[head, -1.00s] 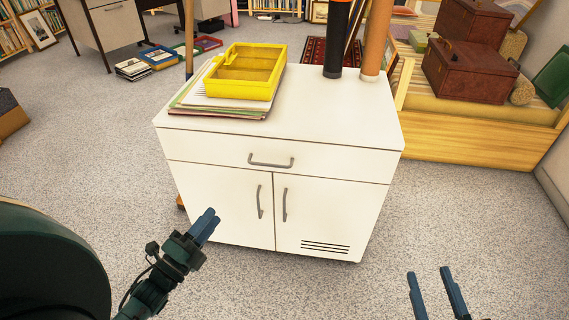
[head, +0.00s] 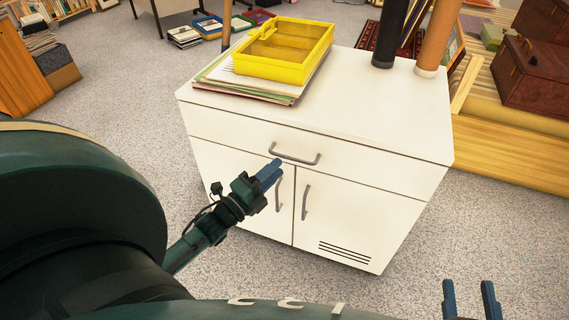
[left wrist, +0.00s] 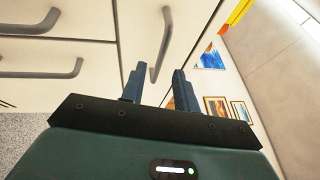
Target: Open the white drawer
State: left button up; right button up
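The white drawer (head: 370,168) is the shut top front of a white cabinet. Its grey bar handle (head: 295,158) also shows in the left wrist view (left wrist: 164,42), running up the picture. My left gripper (head: 270,171) is just in front of the cabinet, close to the handle's left end in the head view. In the left wrist view (left wrist: 160,75) its two blue fingers are apart, and the handle appears in the gap between them. I cannot tell whether they touch it. My right gripper (head: 469,292) is open and empty at the lower right, clear of the cabinet.
Two door handles, left (head: 278,194) and right (head: 306,202), sit below the drawer. A yellow tray (head: 284,70) on papers (head: 240,87) and two tubes, black (head: 388,40) and brown (head: 437,40), stand on top. Carpet (head: 500,235) is clear at right.

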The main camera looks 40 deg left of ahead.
pick_arm(q)
jog(key=shift+b+x, duration=0.3)
jog(key=shift+x, duration=1.8)
jog(key=shift+c, duration=0.3)
grip_shut()
